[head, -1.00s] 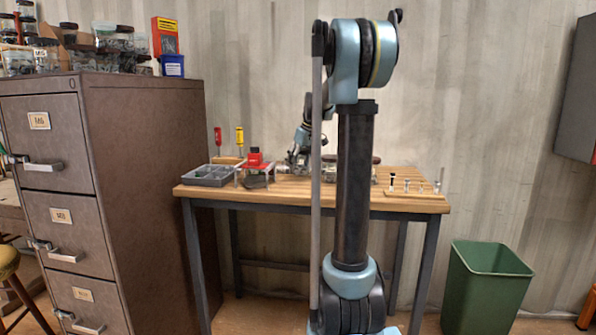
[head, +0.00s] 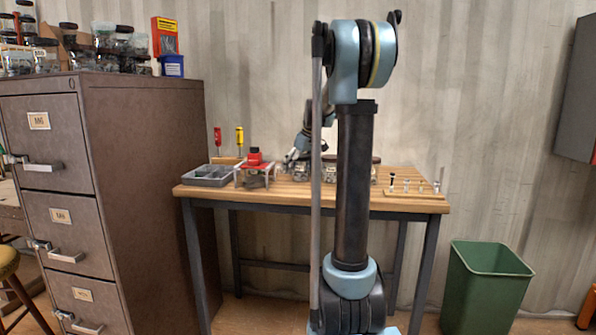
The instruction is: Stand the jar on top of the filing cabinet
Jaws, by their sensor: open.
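The brown filing cabinet (head: 150,180) stands at the left with its drawers shut. Several dark-lidded clear jars (head: 45,58) show at its top edge; I cannot tell whether they stand on it or behind it. Which one is the task's jar is not clear. My gripper (head: 292,165) is low over the back of the wooden workbench, small and partly merged with metal parts there. It is open, and I see nothing held in it. It is to the right of a red-topped object (head: 254,160) on the bench. My own arm hides part of the bench middle.
The workbench (head: 300,196) also holds a grey divided tray (head: 209,175), two screwdrivers (head: 239,140) and a small rack of pegs (head: 410,187). A green bin (head: 485,285) stands at the right. A red box (head: 164,37) and a blue box (head: 172,66) show near the cabinet's top.

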